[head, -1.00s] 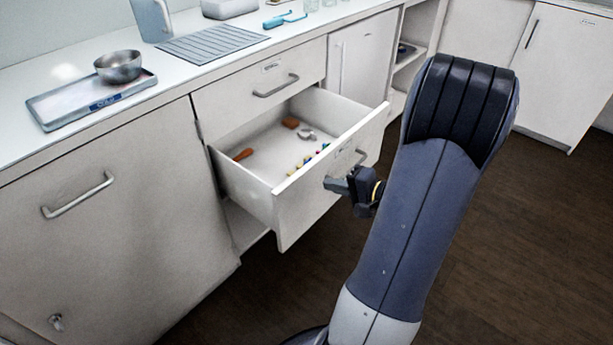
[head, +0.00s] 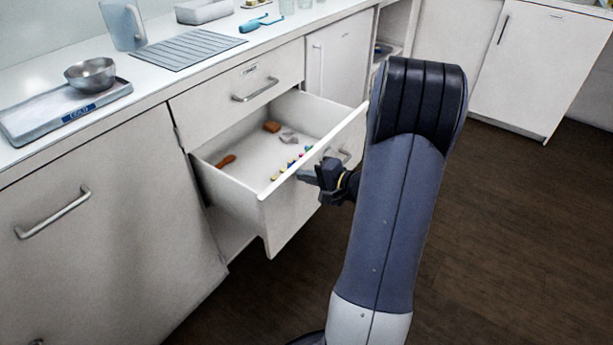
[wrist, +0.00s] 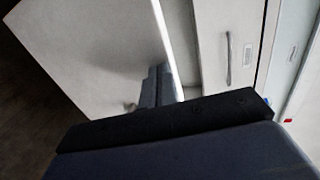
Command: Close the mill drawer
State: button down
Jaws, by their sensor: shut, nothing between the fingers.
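The open mill drawer (head: 262,215) stands well out from the cabinet, below a shut upper drawer (head: 235,95). Its front panel has a metal handle, partly hidden behind my gripper. Inside lie an orange-brown piece, a brown block, a grey item and several small coloured pieces. My gripper (head: 304,176) is shut and empty at the outer face of the drawer front, beside the handle; I cannot tell whether it touches. In the wrist view the pale drawer front (wrist: 100,50) fills the upper left, with my fingers (wrist: 158,85) close against it.
A counter above holds a tray (head: 40,118) with a metal bowl (head: 91,73), a ribbed grey mat (head: 187,50) and a clear jug (head: 122,24). A cabinet door (head: 90,235) is shut at left. Dark floor (head: 500,230) is open at right.

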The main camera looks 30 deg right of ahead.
jog(key=w+a+b, duration=0.4)
jog(key=w+a, duration=0.1)
jog(key=w, duration=0.8)
jog(key=w+a+b, duration=0.4)
jog(key=w+a, duration=0.2)
jog(key=w, duration=0.7)
jog(key=shift+w+b, duration=0.15)
jog(key=shift+b, duration=0.25)
jog(key=shift+r, duration=0.2)
